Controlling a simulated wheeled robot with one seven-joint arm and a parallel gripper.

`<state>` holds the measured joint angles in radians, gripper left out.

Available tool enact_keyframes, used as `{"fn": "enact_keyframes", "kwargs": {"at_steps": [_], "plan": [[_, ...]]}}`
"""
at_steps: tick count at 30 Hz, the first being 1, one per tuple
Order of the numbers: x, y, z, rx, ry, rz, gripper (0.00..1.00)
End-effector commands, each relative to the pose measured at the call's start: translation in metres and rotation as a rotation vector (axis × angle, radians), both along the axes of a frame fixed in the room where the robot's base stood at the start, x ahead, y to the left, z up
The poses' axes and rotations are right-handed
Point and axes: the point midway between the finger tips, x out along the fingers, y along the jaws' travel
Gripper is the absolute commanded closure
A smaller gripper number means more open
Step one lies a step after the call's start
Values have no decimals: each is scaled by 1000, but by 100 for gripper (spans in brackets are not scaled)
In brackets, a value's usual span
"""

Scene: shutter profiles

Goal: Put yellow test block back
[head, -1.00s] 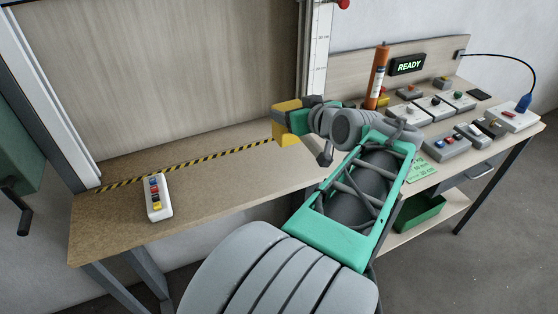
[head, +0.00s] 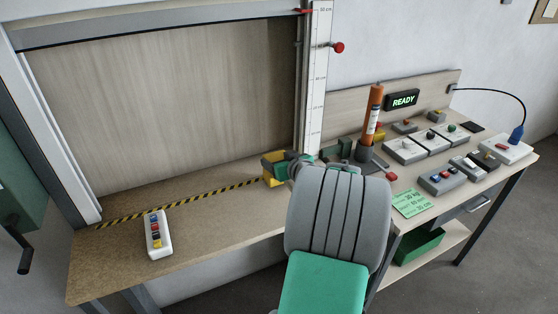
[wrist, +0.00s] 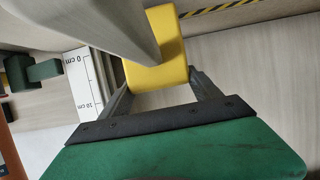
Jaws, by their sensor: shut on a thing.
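The yellow test block (wrist: 172,62) is held in my gripper (wrist: 160,82), which is shut on it, with dark fingers on both sides in the wrist view. A grey part hides some of the block there. In the head view the block (head: 270,170) shows at the left end of my arm, close to the striped line at the foot of the shutter (head: 165,95). My gripper (head: 278,170) is partly hidden by my arm in that view. I cannot tell whether the block touches the bench.
The scale (head: 316,85) stands beside the shutter's right edge; its 0 cm end shows in the wrist view (wrist: 82,85). An orange tube (head: 374,110) stands right of it. A button box (head: 158,235) lies on the left bench. Several control boxes (head: 445,178) fill the right bench.

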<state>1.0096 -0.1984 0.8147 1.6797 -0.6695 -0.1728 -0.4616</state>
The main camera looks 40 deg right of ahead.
Motion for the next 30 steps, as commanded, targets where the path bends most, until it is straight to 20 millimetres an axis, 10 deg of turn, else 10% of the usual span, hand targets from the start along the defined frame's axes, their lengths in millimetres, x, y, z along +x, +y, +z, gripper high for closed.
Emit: {"fn": "enact_keyframes", "kwargs": {"at_steps": [12, 13, 21, 30], "plan": [[0, 0, -13, -3, -2, 1, 78], [0, 0, -13, -1, -2, 0, 27], [0, 0, -12, -1, -2, 0, 6], [0, 0, -6, -1, -2, 0, 6]]}}
